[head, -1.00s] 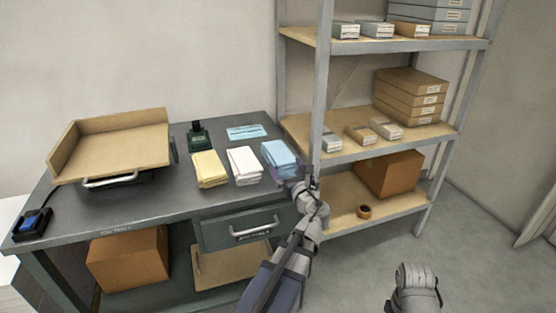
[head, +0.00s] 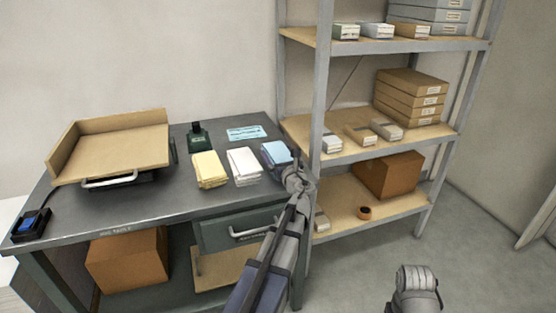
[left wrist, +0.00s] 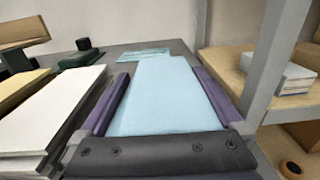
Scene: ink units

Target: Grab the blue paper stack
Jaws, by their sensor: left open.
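The blue paper stack (head: 275,152) lies on the grey table at its right end, beside the shelf post. In the left wrist view the blue stack (left wrist: 160,95) lies between the two purple fingers of my left gripper (left wrist: 160,100). That gripper is open, with one finger along each side of the stack. In the head view my left gripper (head: 291,168) is at the stack's near right edge, partly hidden by its own wrist. My right arm shows only as a grey link at the lower right; its gripper is out of view.
A white stack (head: 244,166) and a yellow stack (head: 209,169) lie left of the blue one. A dark stamp (head: 198,136) and a blue sheet (head: 247,133) lie behind. The shelf post (head: 319,100) stands close on the right. A wooden tray (head: 115,145) is at the left.

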